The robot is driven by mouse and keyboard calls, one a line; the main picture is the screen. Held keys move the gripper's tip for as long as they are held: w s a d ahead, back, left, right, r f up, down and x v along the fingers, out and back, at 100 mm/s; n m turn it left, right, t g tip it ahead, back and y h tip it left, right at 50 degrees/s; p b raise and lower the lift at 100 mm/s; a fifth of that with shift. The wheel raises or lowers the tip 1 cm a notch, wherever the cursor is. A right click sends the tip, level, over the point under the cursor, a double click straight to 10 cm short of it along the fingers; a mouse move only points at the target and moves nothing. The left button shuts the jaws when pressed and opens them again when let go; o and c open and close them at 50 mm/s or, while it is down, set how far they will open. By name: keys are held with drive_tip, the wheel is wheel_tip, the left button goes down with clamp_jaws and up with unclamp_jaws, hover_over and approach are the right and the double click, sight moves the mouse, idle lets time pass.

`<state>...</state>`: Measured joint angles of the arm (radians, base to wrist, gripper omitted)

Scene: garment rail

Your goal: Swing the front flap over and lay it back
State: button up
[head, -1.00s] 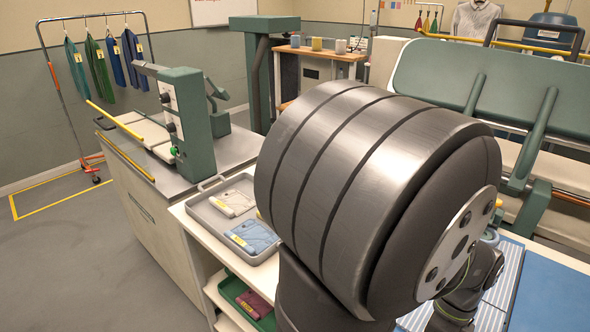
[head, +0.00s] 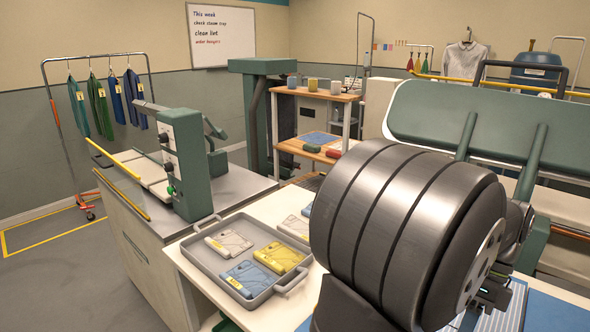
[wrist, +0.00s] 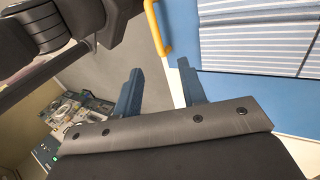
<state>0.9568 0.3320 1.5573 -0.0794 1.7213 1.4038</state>
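In the wrist view a flat blue panel (wrist: 222,98) fills the right side, with a yellow handle (wrist: 163,42) at its left edge. It looks like the flap, but I cannot be sure. A pale blue striped cloth (wrist: 262,30) lies over it. My gripper (wrist: 159,68) is open and empty, its two blue fingers apart. The handle is just beyond the fingertips and apart from them. In the head view the striped cloth (head: 510,303) and blue surface (head: 553,316) show only in part at the bottom right.
A grey tray (head: 204,262) with folded garments stands on the white counter, left of my arm. A green control post (head: 188,165) stands behind it. A long green padded board (head: 490,120) rises behind my arm. Garments hang on a rail (head: 95,57) at far left.

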drive_tip(key=shift+w+d+r, duration=0.15)
idle(0.3)
drive_tip(key=shift+t+h, duration=0.8)
drive_tip(key=s+a+f, duration=0.2)
drive_tip(key=f, duration=0.2)
drive_tip(key=s+a+f, duration=0.2)
drive_tip(key=f, duration=0.2)
drive_tip(key=s+a+f, duration=0.2)
drive_tip(key=f, duration=0.2)
drive_tip(key=shift+s+a+f, duration=0.25)
drive_tip(key=shift+s+f, duration=0.05)
drive_tip(key=shift+s+a+f+t+h, duration=0.15)
drive_tip(key=shift+f+t+h, duration=0.15)
drive_tip(key=shift+f, duration=0.5)
drive_tip(key=w+d+r+g+y, duration=0.1)
drive_tip(key=w+d+r, duration=0.5)
drive_tip(key=r, duration=0.3)
drive_tip(key=w+d+r+g+y, duration=0.1)
drive_tip(key=w+d+r, duration=0.6)
drive_tip(key=r, duration=0.2)
drive_tip(key=shift+w+d+r, duration=0.3)
drive_tip(key=shift+w+r, duration=0.05)
